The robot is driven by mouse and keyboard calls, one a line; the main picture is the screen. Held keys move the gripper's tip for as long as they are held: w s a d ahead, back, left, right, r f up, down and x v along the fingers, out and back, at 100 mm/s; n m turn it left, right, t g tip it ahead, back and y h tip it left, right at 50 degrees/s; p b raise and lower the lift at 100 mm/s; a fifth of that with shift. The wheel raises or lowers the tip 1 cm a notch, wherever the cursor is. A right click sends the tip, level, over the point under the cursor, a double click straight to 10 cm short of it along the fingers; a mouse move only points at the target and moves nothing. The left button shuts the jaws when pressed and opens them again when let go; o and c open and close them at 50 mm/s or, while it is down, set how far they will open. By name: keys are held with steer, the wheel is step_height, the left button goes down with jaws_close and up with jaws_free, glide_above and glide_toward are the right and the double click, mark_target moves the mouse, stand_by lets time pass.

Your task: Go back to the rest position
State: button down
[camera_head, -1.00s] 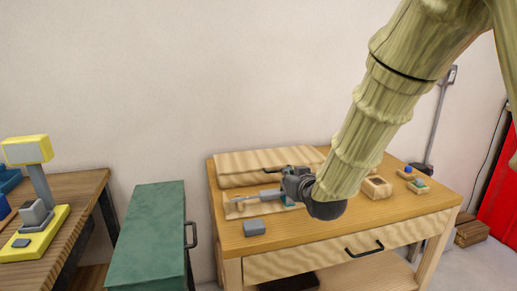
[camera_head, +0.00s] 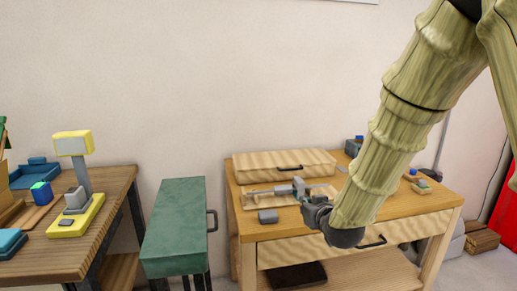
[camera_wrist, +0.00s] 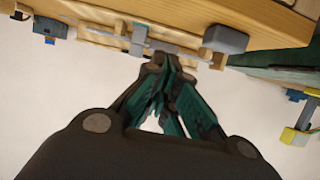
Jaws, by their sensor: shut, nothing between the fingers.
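My gripper (camera_head: 299,186) is over the wooden workbench (camera_head: 442,196), near its front left part. In the wrist view its dark fingers (camera_wrist: 160,62) are closed together with nothing held between them. A thin grey rod-like piece (camera_head: 268,191) lies over a pale wooden tray (camera_head: 253,204) just left of the gripper in the head view. Its right end is partly hidden behind the gripper. In the wrist view the bench top and the pieces on it appear beyond the fingertips, apart from them as far as I can tell.
A closed wooden case (camera_head: 262,166) stands at the bench's back. A small grey block (camera_head: 268,216) sits near its front edge. A green cabinet (camera_head: 176,225) and a wooden table (camera_head: 62,238) with a yellow device (camera_head: 77,215) stand to the left.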

steer(key=s+d+f+m+g+h+p, duration=0.1)
steer(key=s+d+f+g+p, duration=0.1)
steer(key=s+f, duration=0.55)
steer(key=s+d+f+g+p, duration=0.15)
steer(key=s+f, duration=0.25)
steer(key=f, duration=0.6)
steer(key=s+d+f+m+g+h+p, duration=0.1)
steer(key=s+f+g, duration=0.2)
steer(key=s+f, duration=0.45)
steer(key=s+d+f+g+p, duration=0.1)
steer(key=s+f, duration=0.3)
steer(key=s, duration=0.5)
steer(key=s+d+f+g+p, duration=0.2)
steer(key=s+f+g, duration=0.1)
steer(key=s, duration=0.7)
steer(key=s+d+f+g+p, duration=0.1)
steer(key=s+f+g, duration=0.2)
steer(key=s+f, duration=0.3)
steer(key=s, duration=0.3)
steer(key=shift+s+d+m+h+p, duration=0.15)
steer(key=shift+s+m+h+p, duration=0.15)
steer(key=shift+p, duration=0.1)
